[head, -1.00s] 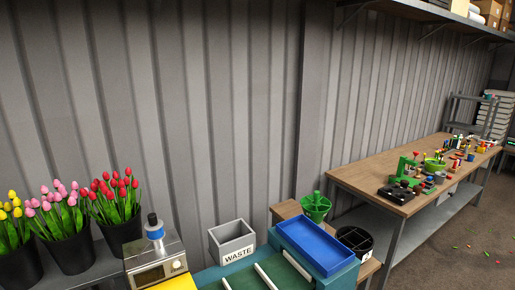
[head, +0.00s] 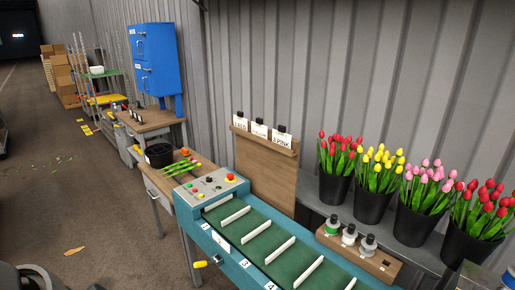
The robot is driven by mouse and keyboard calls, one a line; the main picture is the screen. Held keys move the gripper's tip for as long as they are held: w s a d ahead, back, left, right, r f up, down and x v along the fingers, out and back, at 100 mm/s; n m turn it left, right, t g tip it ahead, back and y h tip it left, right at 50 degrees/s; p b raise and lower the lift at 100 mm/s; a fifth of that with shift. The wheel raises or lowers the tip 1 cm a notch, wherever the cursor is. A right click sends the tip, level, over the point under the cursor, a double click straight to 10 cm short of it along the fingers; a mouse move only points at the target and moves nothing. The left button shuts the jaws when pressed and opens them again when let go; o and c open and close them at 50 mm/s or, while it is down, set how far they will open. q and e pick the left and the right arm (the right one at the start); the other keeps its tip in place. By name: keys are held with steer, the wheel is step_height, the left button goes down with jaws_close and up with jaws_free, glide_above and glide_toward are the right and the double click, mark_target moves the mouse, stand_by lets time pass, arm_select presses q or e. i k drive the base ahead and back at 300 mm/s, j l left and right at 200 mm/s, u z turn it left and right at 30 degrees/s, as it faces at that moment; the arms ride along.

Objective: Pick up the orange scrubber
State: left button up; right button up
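I cannot make out an orange scrubber in the head view. Neither of my grippers is in view.
A teal conveyor (head: 243,262) with a green belt fills the lower middle. Left of it, a wooden table (head: 152,180) holds a black pot (head: 159,155) and cut tulips. Tulip buckets (head: 372,207) line the wall shelf. A blue cabinet (head: 156,60) stands behind. Open floor (head: 70,200) lies left.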

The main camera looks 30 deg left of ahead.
mark_target(185, 152)
steer(key=u, duration=1.65)
steer(key=z, duration=1.9)
steer(key=u, duration=1.9)
steer(key=i+j+u, duration=0.2)
steer(key=i+j, duration=0.15)
steer(key=i, duration=0.2)
steer(key=i+j+u, duration=0.2)
steer(key=i, duration=0.4)
steer(key=i+j+u, duration=0.2)
steer(key=i, duration=0.35)
steer(key=i+u, duration=0.15)
steer(key=i, duration=1.15)
steer(key=i+j, duration=0.15)
steer(key=i, duration=1.3)
steer(key=j+z, duration=0.05)
